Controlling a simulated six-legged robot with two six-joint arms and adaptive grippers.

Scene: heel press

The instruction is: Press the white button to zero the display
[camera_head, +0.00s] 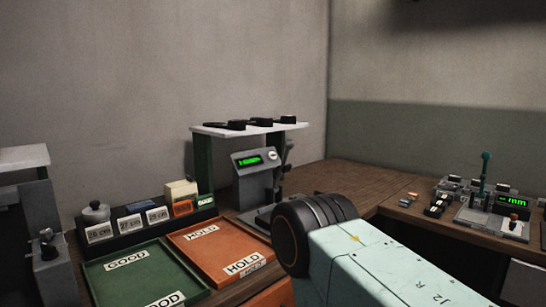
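A grey gauge unit (254,178) stands on the wooden bench near the middle of the view. Its slanted face carries a small green lit display (249,160) whose reading is too small to make out. A round white button (273,156) sits on the face just right of the display. Nothing covers the button. A pale teal arm link with a black ribbed joint, mine, reaches in at the lower right, in front of the bench. Neither of my grippers shows in this view.
A green GOOD tray (185,268) and an orange HOLD tray (190,241) lie in front of the unit. A white shelf (290,127) bears black pieces behind it. A second instrument (485,224) reading mm stands far right. A grey machine (52,255) is at left.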

